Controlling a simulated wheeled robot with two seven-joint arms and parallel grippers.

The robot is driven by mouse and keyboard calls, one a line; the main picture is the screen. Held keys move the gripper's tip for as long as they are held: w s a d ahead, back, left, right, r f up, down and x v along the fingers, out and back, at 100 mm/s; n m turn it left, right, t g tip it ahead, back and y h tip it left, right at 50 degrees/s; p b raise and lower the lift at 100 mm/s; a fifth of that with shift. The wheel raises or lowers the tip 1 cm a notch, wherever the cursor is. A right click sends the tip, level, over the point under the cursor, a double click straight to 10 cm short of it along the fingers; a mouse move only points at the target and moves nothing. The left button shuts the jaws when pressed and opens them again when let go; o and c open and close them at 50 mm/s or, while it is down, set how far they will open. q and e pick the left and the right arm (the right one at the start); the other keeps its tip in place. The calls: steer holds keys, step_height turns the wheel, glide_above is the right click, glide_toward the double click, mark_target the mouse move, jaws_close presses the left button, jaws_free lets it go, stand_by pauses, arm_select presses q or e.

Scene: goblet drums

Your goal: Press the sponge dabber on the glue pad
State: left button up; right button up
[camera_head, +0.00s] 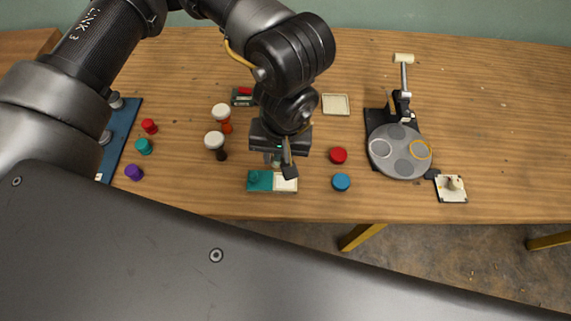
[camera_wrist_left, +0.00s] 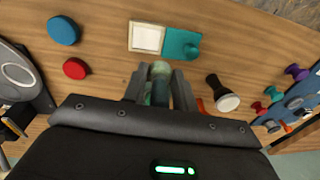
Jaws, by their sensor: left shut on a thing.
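The glue pad (camera_head: 286,184) is a whitish square at the right end of a teal block (camera_head: 259,183) near the table's front edge. In the left wrist view the glue pad (camera_wrist_left: 147,37) and the teal block (camera_wrist_left: 184,44) lie just beyond the fingertips. My left gripper (camera_wrist_left: 160,85) is shut on a pale green, rounded thing, seemingly the sponge dabber (camera_wrist_left: 161,69). In the head view my left gripper (camera_head: 280,163) points down just behind the block and partly hides the dabber. Its gap to the pad is hard to judge. My right gripper is not in view.
Red (camera_head: 338,155) and blue (camera_head: 341,182) discs lie to the right. A grey round turntable (camera_head: 399,152) stands farther right. A blue rack (camera_head: 122,135) and small knobs are at left.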

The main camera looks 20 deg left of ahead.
mark_target(283, 183)
arm_select(q)
steer(key=shift+s+d+f+n+h+b, duration=0.15)
steer(key=shift+d+f+h+b, duration=0.25)
steer(key=shift+f, duration=0.35)
steer(key=shift+s+d+f+n+h+b, duration=0.25)
steer(key=shift+d+f, duration=0.25)
steer(key=shift+f, duration=0.25)
steer(key=shift+w+f+b, duration=0.1)
steer(key=shift+f+b, duration=0.3)
steer(key=shift+f, duration=0.5)
steer(key=shift+f+b, duration=0.3)
steer(key=shift+f, duration=0.6)
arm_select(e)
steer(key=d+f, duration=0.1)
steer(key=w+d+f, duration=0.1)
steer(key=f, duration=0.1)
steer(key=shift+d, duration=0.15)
arm_select(q)
steer(key=shift+f+b, duration=0.25)
steer(key=shift+b, duration=0.05)
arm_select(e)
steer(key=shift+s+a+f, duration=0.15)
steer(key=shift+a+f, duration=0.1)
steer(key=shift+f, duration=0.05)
arm_select(q)
steer(key=shift+a+f+b, duration=0.2)
steer(key=shift+f+b, duration=0.35)
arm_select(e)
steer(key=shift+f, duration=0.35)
